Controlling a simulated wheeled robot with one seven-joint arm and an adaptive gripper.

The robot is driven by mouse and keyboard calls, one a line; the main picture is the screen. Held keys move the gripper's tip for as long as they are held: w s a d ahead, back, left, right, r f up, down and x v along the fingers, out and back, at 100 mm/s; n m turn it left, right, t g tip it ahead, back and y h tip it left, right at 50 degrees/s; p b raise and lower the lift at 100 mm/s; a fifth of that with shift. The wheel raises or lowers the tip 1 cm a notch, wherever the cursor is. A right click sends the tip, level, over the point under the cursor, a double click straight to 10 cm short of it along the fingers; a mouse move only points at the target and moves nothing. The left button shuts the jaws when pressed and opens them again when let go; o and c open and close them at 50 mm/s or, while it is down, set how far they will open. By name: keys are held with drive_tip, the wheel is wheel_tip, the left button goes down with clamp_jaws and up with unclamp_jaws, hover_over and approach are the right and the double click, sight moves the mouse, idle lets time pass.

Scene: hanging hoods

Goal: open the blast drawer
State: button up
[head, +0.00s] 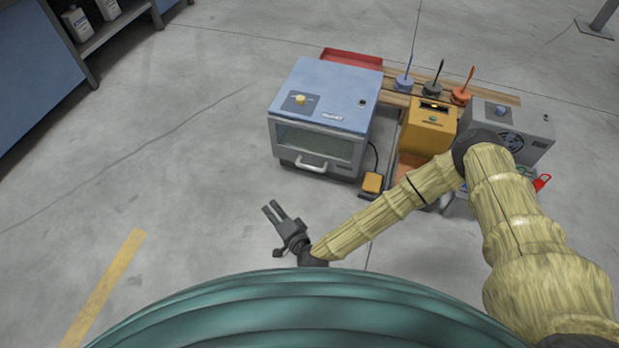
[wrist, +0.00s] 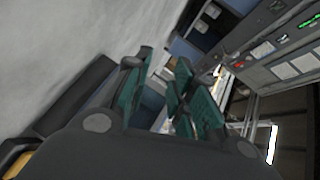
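The front looks closed. My gripper (head: 270,208) is in front of the cabinet, lower and to the left of the handle, clear of it. Its two fingers are apart with nothing between them. In the wrist view the gripper (wrist: 160,78) shows its green finger pads spread, and the cabinet cannot be made out there.
A yellow machine (head: 428,127) and a grey box (head: 512,125) stand right of the cabinet, partly behind my arm. A small yellow pedal (head: 372,183) lies near its right front corner. A red tray (head: 351,58) is behind. Floor to the left is clear.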

drive_tip(key=w+d+f+m+t+h+b, duration=0.2)
drive_tip(key=w+d+f+m+t+b, duration=0.2)
drive_tip(key=w+f+b, duration=0.35)
drive_tip(key=m+t+h+b, duration=0.3)
drive_tip(key=m+h+b, duration=0.15)
drive_tip(key=b, duration=0.25)
approach(309, 168)
drive_tip(key=shift+n+t, duration=0.3)
drive_tip(key=shift+n, duration=0.05)
drive_tip(key=shift+f+b+x, duration=0.2)
drive_tip(key=shift+b+x, duration=0.6)
drive_tip(key=shift+x, duration=0.95)
drive_tip(key=shift+f+b+x, duration=0.2)
drive_tip(key=shift+b+x, duration=0.55)
drive_tip(key=shift+x, duration=1)
drive_tip(key=shift+f+b+x, duration=0.2)
drive_tip(key=shift+b+x, duration=0.6)
drive_tip(key=shift+x, duration=0.95)
drive_tip(key=shift+w+d, duration=0.1)
drive_tip(key=shift+w, duration=0.05)
clamp_jaws()
